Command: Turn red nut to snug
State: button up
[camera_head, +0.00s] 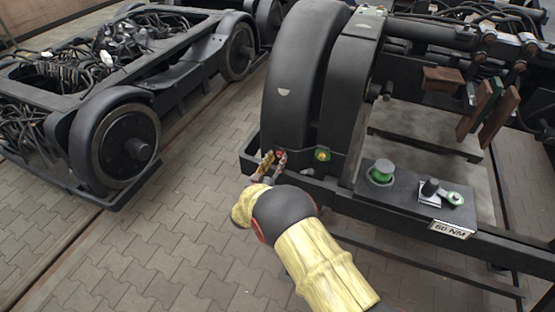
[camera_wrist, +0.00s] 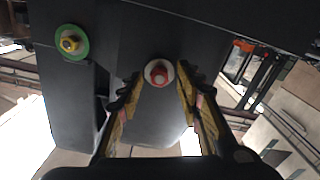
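The red nut (camera_wrist: 159,73) sits on a pale round washer on the dark bogie face, near the middle of the wrist view. In the head view it is a small red spot (camera_head: 281,152) low on the bogie beside the big dark wheel. My gripper (camera_wrist: 160,79) is open, with one yellow-and-black finger on each side of the nut and visible gaps between. Whether the fingertips reach as deep as the nut, I cannot tell. In the head view my gripper (camera_head: 272,159) is at the bogie's lower front corner, partly covering the nut area.
A yellow nut on a green ring (camera_wrist: 71,42) is left of the red nut in the wrist view. A plate (camera_head: 408,194) with a green knob (camera_head: 381,172) and a "60 NM" label (camera_head: 450,229) lies right of my arm. Another bogie (camera_head: 115,145) stands left; paved floor lies between.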

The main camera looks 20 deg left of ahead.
jog(key=shift+w, duration=0.65)
jog(key=c, duration=0.4)
grip_shut()
